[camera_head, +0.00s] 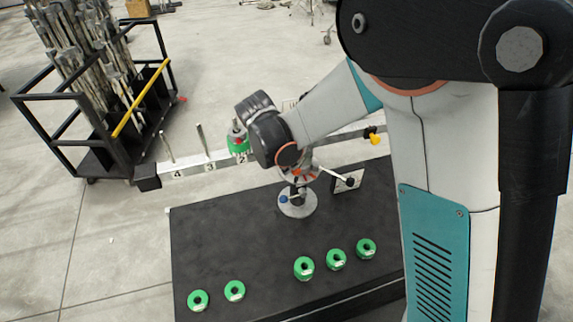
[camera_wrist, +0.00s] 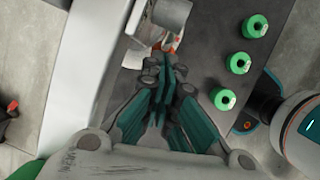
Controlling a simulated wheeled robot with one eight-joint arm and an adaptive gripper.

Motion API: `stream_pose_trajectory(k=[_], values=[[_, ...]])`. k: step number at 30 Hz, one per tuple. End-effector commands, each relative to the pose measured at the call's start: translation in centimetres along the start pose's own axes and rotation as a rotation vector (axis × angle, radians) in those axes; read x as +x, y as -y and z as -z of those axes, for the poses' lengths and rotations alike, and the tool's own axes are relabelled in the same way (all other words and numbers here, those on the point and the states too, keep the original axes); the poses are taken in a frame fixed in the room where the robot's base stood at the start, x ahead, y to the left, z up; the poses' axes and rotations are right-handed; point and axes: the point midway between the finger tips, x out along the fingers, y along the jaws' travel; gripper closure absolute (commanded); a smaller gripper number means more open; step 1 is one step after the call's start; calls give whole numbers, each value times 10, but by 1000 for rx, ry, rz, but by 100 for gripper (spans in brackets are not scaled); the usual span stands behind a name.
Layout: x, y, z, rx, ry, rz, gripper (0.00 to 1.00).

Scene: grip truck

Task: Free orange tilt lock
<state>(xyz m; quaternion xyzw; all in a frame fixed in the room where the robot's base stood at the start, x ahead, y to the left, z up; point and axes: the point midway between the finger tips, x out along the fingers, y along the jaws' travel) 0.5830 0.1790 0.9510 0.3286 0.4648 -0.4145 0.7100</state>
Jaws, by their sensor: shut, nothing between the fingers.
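A stand (camera_head: 297,203) with a round metal base stands on the dark table, under a long pale beam (camera_head: 185,169). An orange-red part (camera_head: 299,172) shows on the stand's head just below the beam; an orange-red part also shows in the wrist view (camera_wrist: 169,45). An orange-yellow knob (camera_head: 375,138) sits on the beam's right side. I cannot tell for sure which one is the tilt lock. My gripper (camera_wrist: 157,72) is shut and empty, its teal fingers together close to the stand's head. Contact cannot be told. In the head view my wrist hides the fingers.
Several green discs (camera_head: 304,267) lie along the front of the dark table (camera_head: 240,245). Another green weight (camera_head: 238,142) sits on a beam peg. A black cart (camera_head: 103,163) of poles stands at the left. Table space left of the stand is clear.

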Motion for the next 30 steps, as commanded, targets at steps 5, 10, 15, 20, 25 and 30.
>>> stream_pose_trajectory(k=[5, 10, 15, 20, 25, 30], values=[[5, 0, 2, -9, 44, 6, 100], [16, 2, 3, -28, 176, 25, 100], [26, 4, -3, -30, 230, 33, 100], [28, 4, -5, -32, 228, 32, 100], [27, 4, -5, -32, 227, 32, 100], [26, 4, -5, -32, 227, 32, 100]])
